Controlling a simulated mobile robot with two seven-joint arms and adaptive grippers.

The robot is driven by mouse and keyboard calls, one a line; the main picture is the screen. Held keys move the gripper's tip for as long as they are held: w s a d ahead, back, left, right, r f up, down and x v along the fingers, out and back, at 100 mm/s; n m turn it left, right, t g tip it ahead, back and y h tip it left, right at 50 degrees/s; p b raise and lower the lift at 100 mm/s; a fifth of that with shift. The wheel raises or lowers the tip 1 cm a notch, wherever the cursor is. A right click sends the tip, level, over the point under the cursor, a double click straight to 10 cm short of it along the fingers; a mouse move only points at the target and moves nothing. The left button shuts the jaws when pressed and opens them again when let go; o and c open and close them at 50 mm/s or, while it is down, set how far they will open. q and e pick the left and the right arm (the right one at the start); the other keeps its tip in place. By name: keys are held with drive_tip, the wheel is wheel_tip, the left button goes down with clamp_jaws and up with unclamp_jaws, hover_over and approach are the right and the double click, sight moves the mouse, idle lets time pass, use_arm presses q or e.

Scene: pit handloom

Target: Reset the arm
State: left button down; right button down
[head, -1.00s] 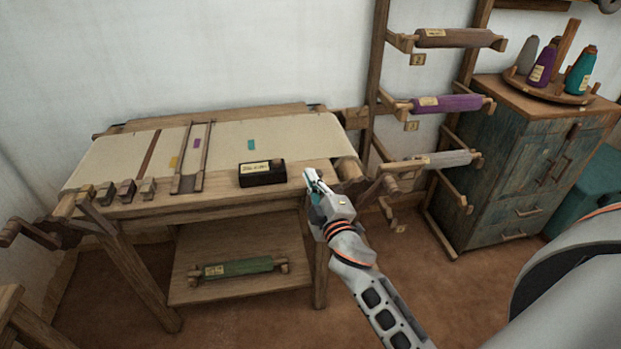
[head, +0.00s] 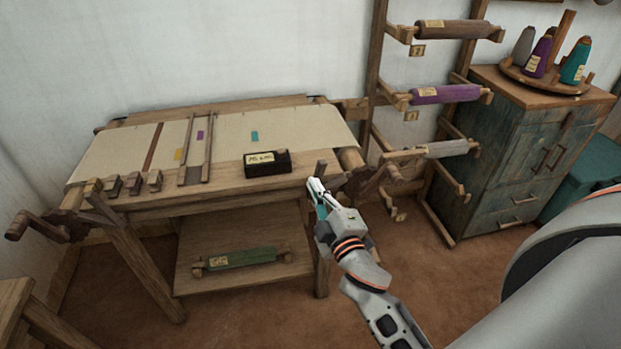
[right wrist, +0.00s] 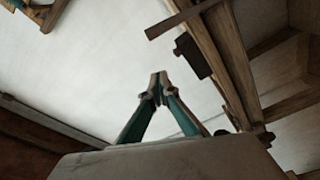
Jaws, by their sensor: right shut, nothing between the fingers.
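My right gripper (head: 317,186) is shut and empty. It is in front of the right end of the handloom (head: 300,182), near its front edge, apart from the black labelled box (head: 267,165) on the loom's front beam. In the right wrist view its teal fingers (right wrist: 156,84) meet at the tips with nothing between them. My right arm reaches in from the lower right. My left gripper is not in view.
A rack holds a brown roll (head: 452,30), a purple roll (head: 445,94) and a pale roll (head: 440,150). A cabinet (head: 520,150) with yarn cones stands at the right. A green roll (head: 243,258) lies on the loom's lower shelf.

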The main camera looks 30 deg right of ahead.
drive_tip(key=shift+s, duration=0.3)
drive_tip(key=s+a+f+m+g+y, duration=0.2)
drive_tip(key=s+a+f+m+g, duration=0.1)
drive_tip(key=s+f, duration=0.7)
drive_tip(key=s+a+f+m+g+y, duration=0.3)
drive_tip(key=s+a+f+g, duration=0.2)
drive_tip(key=s+f, duration=0.6)
wheel_tip(320, 180, down, 7)
drive_tip(key=shift+a+r+m, duration=0.2)
drive_tip(key=shift+a+m, duration=0.2)
drive_tip(key=shift+a, duration=0.25)
